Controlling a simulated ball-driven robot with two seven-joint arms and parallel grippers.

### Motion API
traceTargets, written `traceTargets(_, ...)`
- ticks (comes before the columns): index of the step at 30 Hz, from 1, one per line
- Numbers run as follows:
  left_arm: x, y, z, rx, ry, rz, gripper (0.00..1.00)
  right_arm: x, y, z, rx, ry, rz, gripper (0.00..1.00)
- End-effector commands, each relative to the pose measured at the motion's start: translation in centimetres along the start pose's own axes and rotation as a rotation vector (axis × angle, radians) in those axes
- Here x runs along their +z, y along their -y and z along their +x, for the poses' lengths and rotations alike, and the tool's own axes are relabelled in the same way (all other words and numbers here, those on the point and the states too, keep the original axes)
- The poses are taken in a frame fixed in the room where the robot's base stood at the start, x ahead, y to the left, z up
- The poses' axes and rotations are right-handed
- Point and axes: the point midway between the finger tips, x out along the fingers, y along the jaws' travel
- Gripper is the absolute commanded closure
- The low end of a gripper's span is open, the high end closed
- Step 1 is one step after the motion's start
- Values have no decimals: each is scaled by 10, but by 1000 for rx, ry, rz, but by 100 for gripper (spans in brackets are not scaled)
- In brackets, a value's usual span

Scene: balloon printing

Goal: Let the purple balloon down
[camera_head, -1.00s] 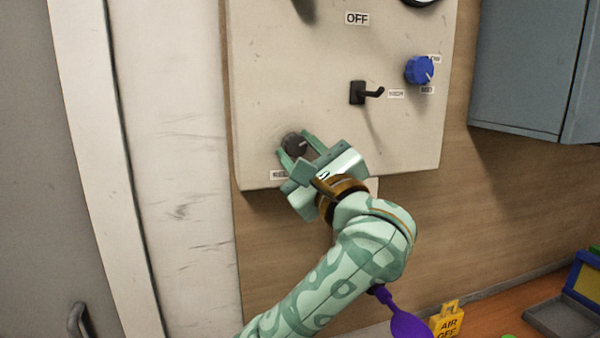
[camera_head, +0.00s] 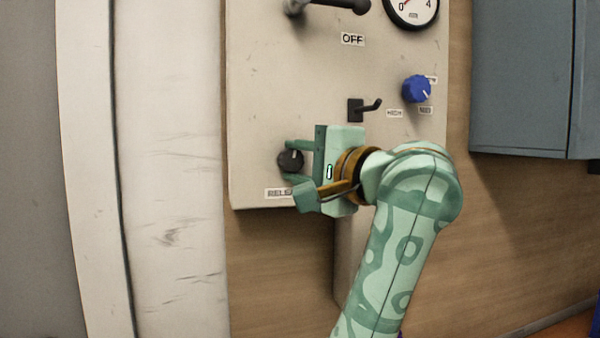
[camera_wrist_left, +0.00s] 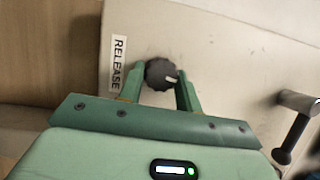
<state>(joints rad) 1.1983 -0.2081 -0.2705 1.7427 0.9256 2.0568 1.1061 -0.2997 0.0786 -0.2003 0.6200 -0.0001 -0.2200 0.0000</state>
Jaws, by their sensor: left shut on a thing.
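The black release knob (camera_head: 290,160) with a white mark is at the lower left of the pale panel, above a label that reads RELEASE in the left wrist view (camera_wrist_left: 117,63). My left gripper (camera_head: 293,161) comes at the knob from the right and is shut on it, one finger above and one below. The left wrist view shows the knob (camera_wrist_left: 160,74) between the two fingers (camera_wrist_left: 161,84). The purple balloon is not clearly in view; only a sliver of purple shows at the bottom right corner of the head view. My right gripper is not in view.
A grey-blue cabinet (camera_head: 530,80) hangs at the right.

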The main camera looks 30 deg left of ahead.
Motion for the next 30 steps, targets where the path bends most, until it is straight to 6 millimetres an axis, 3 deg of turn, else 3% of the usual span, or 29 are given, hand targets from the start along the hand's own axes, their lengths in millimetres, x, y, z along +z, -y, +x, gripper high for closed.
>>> traceTargets(12,-1,-1,0,77,7,-176,89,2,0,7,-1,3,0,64)
traceTargets(29,-1,-1,0,89,7,-202,89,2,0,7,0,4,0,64)
traceTargets(30,-1,-1,0,89,7,-202,58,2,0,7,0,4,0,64)
